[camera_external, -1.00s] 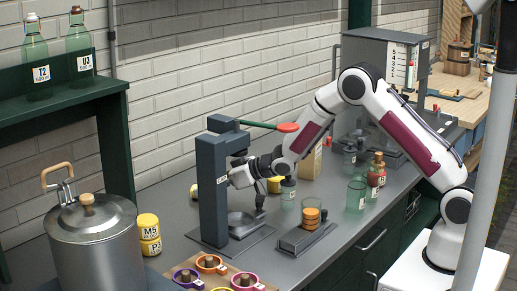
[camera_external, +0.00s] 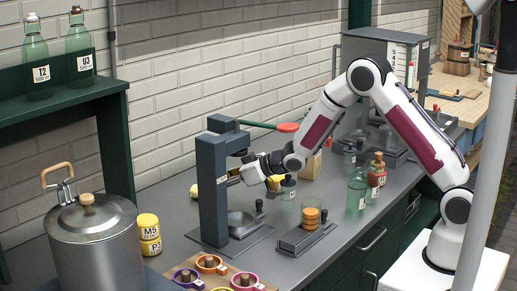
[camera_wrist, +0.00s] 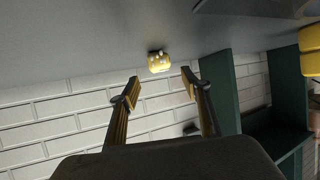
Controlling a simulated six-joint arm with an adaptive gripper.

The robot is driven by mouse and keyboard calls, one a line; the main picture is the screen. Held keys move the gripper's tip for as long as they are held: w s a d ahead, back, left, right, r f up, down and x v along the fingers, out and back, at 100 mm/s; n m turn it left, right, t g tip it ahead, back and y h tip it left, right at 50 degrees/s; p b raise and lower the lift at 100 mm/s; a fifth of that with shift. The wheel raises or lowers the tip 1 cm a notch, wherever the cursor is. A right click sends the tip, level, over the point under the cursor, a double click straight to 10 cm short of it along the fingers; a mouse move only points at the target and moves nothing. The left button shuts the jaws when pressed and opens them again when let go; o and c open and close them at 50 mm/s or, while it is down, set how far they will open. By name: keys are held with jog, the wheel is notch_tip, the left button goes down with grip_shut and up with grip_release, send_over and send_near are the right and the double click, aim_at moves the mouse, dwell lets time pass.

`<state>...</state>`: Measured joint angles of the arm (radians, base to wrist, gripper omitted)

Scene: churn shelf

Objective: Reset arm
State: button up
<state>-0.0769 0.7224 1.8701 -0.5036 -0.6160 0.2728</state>
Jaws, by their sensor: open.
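My gripper (camera_external: 232,177) is just behind and to the right of the dark press column, fingers toward the wall; the column partly hides it. In the wrist view my gripper (camera_wrist: 161,82) has its two fingers spread wide with nothing between them. My arm is bent over the counter, its elbow high.
The dark press (camera_external: 212,190) with its red-tipped lever (camera_external: 287,127) stands close to my gripper. A yellow jar (camera_wrist: 159,62) sits ahead in the wrist view.

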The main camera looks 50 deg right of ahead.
jog(key=shift+r, duration=0.15)
jog(key=shift+s+a+r, duration=0.1)
jog(key=shift+s+r, duration=0.25)
jog(key=shift+r, duration=0.15)
jog(key=s+d+r+m+g+h, duration=0.1)
jog(key=s+d+r+m+h, duration=0.1)
jog(key=s+d+r, duration=0.55)
jog(key=s+d+r+m+g+h, duration=0.1)
jog(key=s+d+r+h, duration=0.25)
jog(key=s+r, duration=0.55)
jog(key=s+d+m+g, duration=0.1)
jog(key=s+g, duration=0.3)
jog(key=s, duration=2.8)
jog(key=shift+d+f+m+y, duration=0.35)
jog(key=shift+d+f, duration=0.1)
jog(key=shift+d, duration=0.15)
jog(key=shift+s, duration=0.1)
